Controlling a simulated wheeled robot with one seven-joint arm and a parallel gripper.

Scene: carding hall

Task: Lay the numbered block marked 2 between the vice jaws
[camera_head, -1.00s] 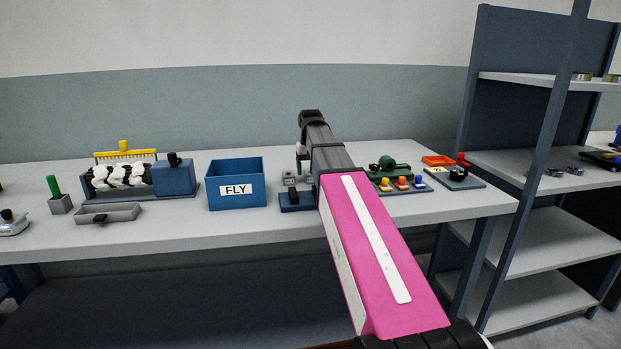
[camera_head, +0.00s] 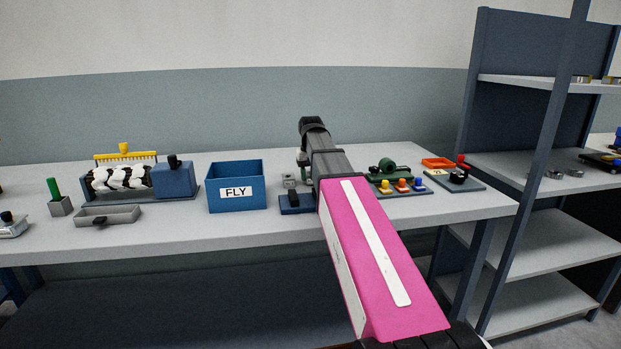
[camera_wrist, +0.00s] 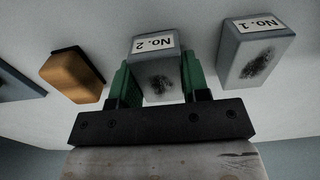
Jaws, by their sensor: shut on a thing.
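In the wrist view the grey block marked No. 2 (camera_wrist: 157,72) sits between the green fingertips of my gripper (camera_wrist: 156,84), which is shut on it. Its label reads upside down there. I cannot tell whether the block touches the surface below. A similar grey block marked No. 1 (camera_wrist: 256,52) stands to its right, apart from it. In the head view my arm hides the gripper and the held block. A small grey fixture (camera_head: 290,182) with a dark blue base (camera_head: 297,204) stands just left of my arm; it may be the vice, and its jaws are not clear.
In the wrist view an orange-brown block (camera_wrist: 77,76) lies left of my gripper. On the bench (camera_head: 240,228) are a blue FLY box (camera_head: 237,174), a grey tray (camera_head: 107,216), a roller machine (camera_head: 122,178) and a button panel (camera_head: 402,190). A shelf rack (camera_head: 520,165) stands at right.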

